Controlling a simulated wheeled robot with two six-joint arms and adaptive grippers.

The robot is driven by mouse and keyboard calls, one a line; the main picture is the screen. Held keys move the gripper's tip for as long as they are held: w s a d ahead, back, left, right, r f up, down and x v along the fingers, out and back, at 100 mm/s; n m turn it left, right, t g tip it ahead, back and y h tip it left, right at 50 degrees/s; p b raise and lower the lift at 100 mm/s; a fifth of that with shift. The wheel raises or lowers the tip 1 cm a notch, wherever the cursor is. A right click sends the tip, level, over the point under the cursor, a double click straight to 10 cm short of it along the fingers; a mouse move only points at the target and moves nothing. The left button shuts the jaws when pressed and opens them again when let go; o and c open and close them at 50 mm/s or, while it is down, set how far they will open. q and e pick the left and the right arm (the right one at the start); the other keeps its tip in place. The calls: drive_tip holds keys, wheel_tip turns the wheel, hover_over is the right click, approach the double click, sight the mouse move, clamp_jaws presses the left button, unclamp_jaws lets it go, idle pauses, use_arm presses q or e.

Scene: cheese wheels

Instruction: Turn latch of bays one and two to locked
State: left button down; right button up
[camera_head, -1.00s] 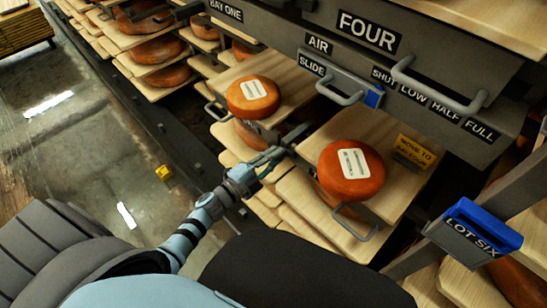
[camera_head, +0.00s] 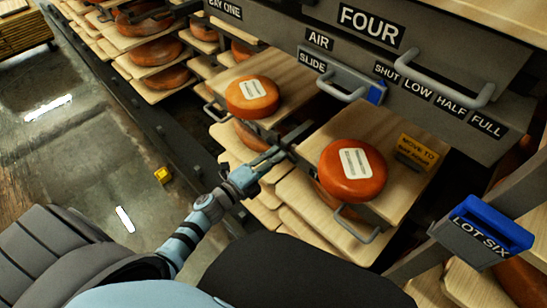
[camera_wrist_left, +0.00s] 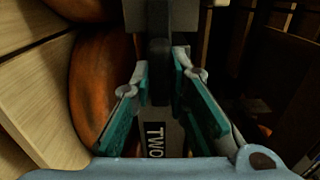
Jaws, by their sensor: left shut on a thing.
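My left gripper (camera_head: 280,153) reaches in from the lower left to the post between two shelves with orange cheese wheels. It is shut on a dark latch handle (camera_head: 298,134). In the left wrist view, the teal-padded fingers (camera_wrist_left: 172,88) stand on both sides of the dark latch handle (camera_wrist_left: 158,70). A label reading TWO (camera_wrist_left: 156,141) shows below it, between the fingers. The bay one label (camera_head: 224,8) is at the top left of the head view; I cannot make out a latch there. My right gripper is not in view.
Cheese wheels (camera_head: 252,97) (camera_head: 352,171) sit on boards on both sides of the post. A drawer handle (camera_head: 440,85) and a slide handle (camera_head: 342,88) jut out above. A blue LOT SIX holder (camera_head: 484,232) is at right. Open floor (camera_head: 75,130) lies left.

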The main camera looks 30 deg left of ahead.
use_arm(q)
drive_tip(key=c, duration=1.6)
unclamp_jaws()
drive_tip(key=shift+o, duration=0.2)
drive_tip(key=v, duration=1.2)
